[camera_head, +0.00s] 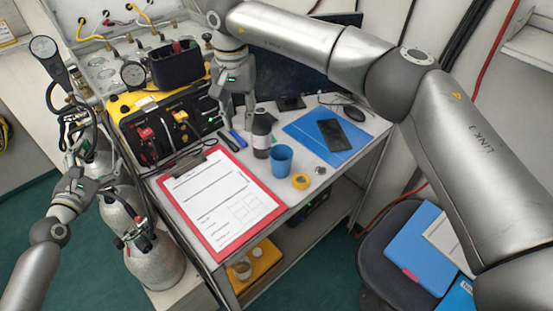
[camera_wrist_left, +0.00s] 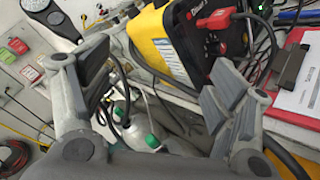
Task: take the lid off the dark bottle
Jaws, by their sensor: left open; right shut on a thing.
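The dark bottle (camera_head: 261,135), with a pale label, stands upright on the desk beside the blue cup. Its narrow top shows just right of my right gripper's fingers. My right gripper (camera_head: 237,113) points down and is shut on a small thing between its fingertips. That thing is mostly hidden, so I cannot tell whether it is the lid. My left gripper (camera_head: 88,180) is open and empty, left of the desk near the gas cylinders. Its spread fingers also show in the left wrist view (camera_wrist_left: 160,95). The bottle is not in that view.
A red clipboard (camera_head: 276,207), blue cup (camera_head: 281,160), yellow tape roll (camera_head: 301,181) and blue folder (camera_head: 305,131) crowd the desk. A yellow-black case (camera_head: 130,104) bears a black holder (camera_head: 177,66). A monitor stands behind. Gas cylinders (camera_head: 155,258) with hoses stand at left.

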